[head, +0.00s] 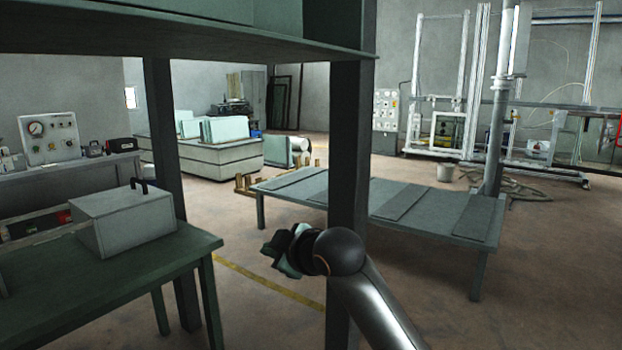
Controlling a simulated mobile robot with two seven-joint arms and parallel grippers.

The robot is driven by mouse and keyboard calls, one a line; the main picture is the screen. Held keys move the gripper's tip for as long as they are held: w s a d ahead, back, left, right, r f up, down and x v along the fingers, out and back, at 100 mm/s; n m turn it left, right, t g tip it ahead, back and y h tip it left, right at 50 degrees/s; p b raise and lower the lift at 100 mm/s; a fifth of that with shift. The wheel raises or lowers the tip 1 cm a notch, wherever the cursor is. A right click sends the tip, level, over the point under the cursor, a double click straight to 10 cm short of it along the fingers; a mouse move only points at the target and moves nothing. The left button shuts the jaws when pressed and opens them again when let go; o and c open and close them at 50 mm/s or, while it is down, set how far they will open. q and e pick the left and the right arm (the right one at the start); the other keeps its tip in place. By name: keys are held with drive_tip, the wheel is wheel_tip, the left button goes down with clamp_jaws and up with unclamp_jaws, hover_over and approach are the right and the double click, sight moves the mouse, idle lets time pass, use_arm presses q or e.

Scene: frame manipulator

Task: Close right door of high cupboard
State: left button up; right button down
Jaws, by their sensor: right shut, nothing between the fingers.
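A raised dark green-grey structure (200,38) spans the upper left of the head view and rests on dark posts. I see mainly its underside and front edge. A pale green panel (277,14) stands on it and is cut off by the top of the picture. I cannot tell whether this is the cupboard or its right door; no door is clearly visible. My right gripper (277,252) is shut and empty, low in front of the thick post (347,130), well below the raised structure. My left gripper is not in view.
A green table (150,257) with a grey box (124,222) stands at the left. A low grey platform (350,195) stands behind the post. A metal frame rig (480,95) is at the back right. Bare floor (540,260) lies at the right.

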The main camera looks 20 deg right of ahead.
wheel_tip(320, 180, up, 13)
drive_tip(key=s+n, duration=0.1)
drive_tip(key=n, duration=0.1)
drive_tip(key=s+d+r+n+t+h, duration=0.1)
drive_tip(key=s+r+n+t, duration=0.1)
drive_tip(key=s+r, duration=0.75)
drive_tip(key=s+d+r+n+t+h, duration=0.1)
drive_tip(key=s+r, duration=0.4)
drive_tip(key=r, duration=0.9)
drive_tip(key=s+d+r+n+t+h, duration=0.1)
drive_tip(key=s+r+n+t, duration=0.1)
drive_tip(key=s+r, duration=0.8)
drive_tip(key=w+d+r+p, duration=0.1)
drive_tip(key=w+p, duration=0.3)
drive_tip(key=w, duration=1.1)
drive_tip(key=shift+d+r, duration=0.35)
drive_tip(key=shift+r, duration=0.25)
